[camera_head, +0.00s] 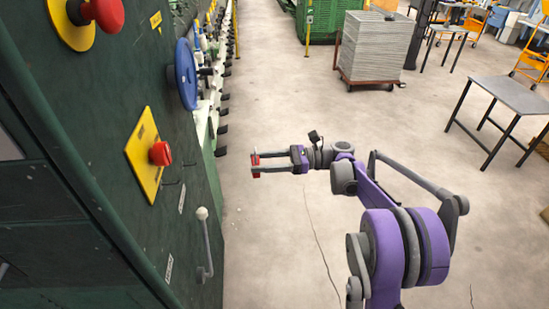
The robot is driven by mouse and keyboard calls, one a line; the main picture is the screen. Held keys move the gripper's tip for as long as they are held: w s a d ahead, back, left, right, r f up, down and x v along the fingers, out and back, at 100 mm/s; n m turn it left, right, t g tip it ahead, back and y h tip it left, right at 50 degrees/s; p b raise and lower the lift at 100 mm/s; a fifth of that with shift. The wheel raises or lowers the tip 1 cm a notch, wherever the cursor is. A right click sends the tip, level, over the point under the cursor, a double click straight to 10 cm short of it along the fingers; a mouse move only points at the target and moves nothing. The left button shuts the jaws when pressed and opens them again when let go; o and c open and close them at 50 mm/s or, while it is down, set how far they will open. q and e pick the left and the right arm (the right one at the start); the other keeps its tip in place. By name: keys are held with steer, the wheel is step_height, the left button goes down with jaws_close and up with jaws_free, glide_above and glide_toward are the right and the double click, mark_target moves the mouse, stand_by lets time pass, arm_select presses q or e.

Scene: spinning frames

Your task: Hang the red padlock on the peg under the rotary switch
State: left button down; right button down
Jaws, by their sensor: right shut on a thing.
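The rotary switch (160,153) is a red knob on a yellow plate (143,150), mounted on the dark green machine panel at left. A small dark peg-like part (176,183) shows just below it; its shape is hard to make out. My right gripper (255,167) is to the right of the panel, over open floor, pointing left towards it with a clear gap. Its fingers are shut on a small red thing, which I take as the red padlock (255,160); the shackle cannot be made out. My left gripper is not in view.
A blue handwheel (186,75) sticks out above the switch, and a lever with a pale ball (202,213) stands out below it. A red button (105,13) is at top left. A steel table (510,92) and a stacked pallet cart (372,47) stand farther off.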

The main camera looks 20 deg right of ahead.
steer(key=p, duration=0.2)
glide_toward(164, 194)
steer(key=shift+r+b+x, duration=0.25)
steer(key=shift+x, duration=1)
steer(key=shift+r+b+x, duration=0.2)
steer(key=shift+r+x, duration=0.05)
steer(key=shift+x, duration=1)
steer(key=shift+w+a+f+b, duration=0.1)
steer(key=shift+a+f+b, duration=0.3)
steer(key=shift+a+f, duration=0.15)
steer(key=shift+c, duration=1)
jaws_free()
steer(key=shift+d, duration=0.1)
